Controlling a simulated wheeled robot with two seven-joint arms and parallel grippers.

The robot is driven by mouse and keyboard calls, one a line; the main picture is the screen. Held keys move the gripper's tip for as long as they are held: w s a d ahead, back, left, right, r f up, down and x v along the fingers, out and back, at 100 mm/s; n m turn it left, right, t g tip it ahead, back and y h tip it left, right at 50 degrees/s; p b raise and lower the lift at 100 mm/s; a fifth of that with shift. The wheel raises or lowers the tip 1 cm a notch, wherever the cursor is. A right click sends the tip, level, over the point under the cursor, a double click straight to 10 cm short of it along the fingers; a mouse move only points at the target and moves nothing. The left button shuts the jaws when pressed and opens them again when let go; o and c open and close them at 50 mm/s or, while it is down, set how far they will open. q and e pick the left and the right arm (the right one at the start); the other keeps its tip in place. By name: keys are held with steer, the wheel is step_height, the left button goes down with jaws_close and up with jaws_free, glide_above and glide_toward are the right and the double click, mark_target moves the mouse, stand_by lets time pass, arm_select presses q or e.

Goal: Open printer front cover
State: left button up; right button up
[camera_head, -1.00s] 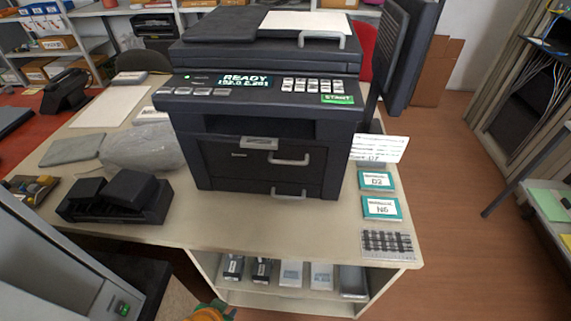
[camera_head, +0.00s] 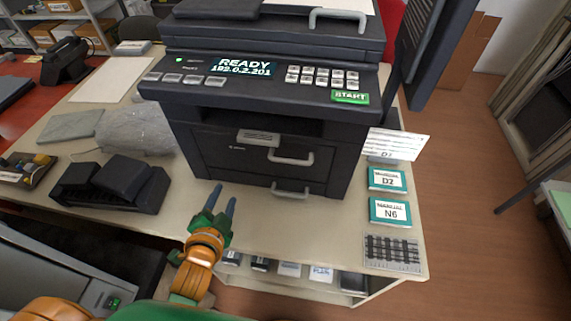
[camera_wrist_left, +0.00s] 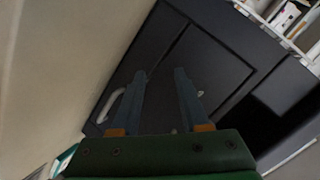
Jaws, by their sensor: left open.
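The black printer (camera_head: 265,100) stands on the desk with its display reading READY. Its front cover (camera_head: 235,160) is shut, with a light latch (camera_head: 258,137) at the top, a grey handle (camera_head: 291,159) beside it and a lower handle (camera_head: 290,191) beneath. My left gripper (camera_head: 224,199) is open and empty, in front of the printer's lower left and apart from it. In the left wrist view its two blue fingers (camera_wrist_left: 160,100) point at the dark printer front (camera_wrist_left: 205,60), with a grey handle (camera_wrist_left: 110,105) left of them. My right gripper is not in view.
The desk (camera_head: 290,235) has free room before the printer. A black holder (camera_head: 110,186) and a grey bag (camera_head: 135,130) lie at left. Label cards (camera_head: 390,211) and a small keypad-like grid (camera_head: 393,253) lie at right. Boxes sit on the shelf below.

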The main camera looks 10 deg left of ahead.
arm_select(q)
steer(key=d+r+m+t+h, duration=0.55)
steer(key=d+m+h, duration=0.5)
steer(key=m, duration=0.45)
steer(key=p+x, duration=0.1)
steer(key=x, duration=0.6)
steer(key=shift+y+p, duration=0.4)
steer(key=shift+y, duration=0.05)
steer(key=shift+r+g, duration=0.1)
steer(key=shift+g, duration=0.15)
jaws_close()
